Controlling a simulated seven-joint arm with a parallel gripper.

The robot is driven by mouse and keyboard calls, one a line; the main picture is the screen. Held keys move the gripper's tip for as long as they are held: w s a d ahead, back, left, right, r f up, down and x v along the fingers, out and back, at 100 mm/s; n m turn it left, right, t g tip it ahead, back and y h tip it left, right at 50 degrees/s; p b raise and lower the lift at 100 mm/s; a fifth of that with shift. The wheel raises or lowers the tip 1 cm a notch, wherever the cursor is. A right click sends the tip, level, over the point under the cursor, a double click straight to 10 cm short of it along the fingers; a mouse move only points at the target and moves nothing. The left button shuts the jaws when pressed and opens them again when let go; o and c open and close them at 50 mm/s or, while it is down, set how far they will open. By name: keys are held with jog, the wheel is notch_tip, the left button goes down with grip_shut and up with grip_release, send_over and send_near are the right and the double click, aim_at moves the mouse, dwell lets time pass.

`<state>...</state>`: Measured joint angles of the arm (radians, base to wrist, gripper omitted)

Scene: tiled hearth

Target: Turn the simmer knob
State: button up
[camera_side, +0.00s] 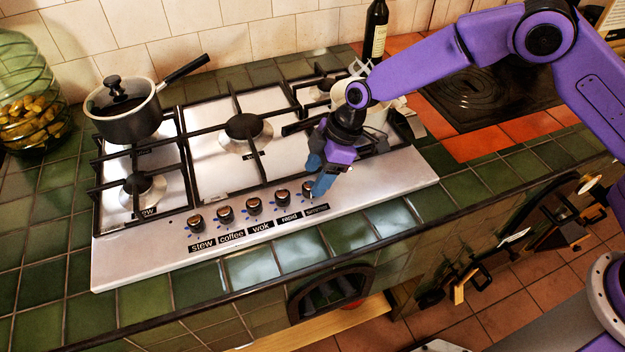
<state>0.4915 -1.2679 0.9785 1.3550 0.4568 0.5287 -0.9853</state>
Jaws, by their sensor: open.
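The simmer knob (308,188) is the rightmost of several dark knobs along the front of the steel gas hob (385,188). Its black label reading "simmer" (317,209) lies in front of it. My gripper (316,178) comes down from the upper right, its blue fingers right at this knob. The fingers are open and partly cover the knob. I cannot tell whether they touch it or stand around it.
The rapid knob (282,196) sits close to the left of the simmer knob. A light pot (374,118) stands behind my gripper. A lidded saucepan (128,125) is at the back left, and a dark bottle (375,35) stands at the back. The front tiles are clear.

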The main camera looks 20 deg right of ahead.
aim_at(311, 185)
jog(key=shift+x, duration=1.45)
jog(key=c, duration=1)
jog(key=shift+c, duration=0.2)
jog(key=shift+m, duration=0.3)
jog(key=shift+s+a+m+t+h, duration=0.1)
jog(key=shift+m+t+h, duration=0.25)
jog(key=shift+m, duration=0.8)
jog(key=shift+s+m+t+h, duration=0.15)
jog(key=shift+m+t, duration=0.4)
jog(key=shift+m, duration=0.6)
jog(key=shift+m+t+h, duration=0.5)
jog(key=shift+m+h, duration=0.1)
jog(key=shift+m, duration=2)
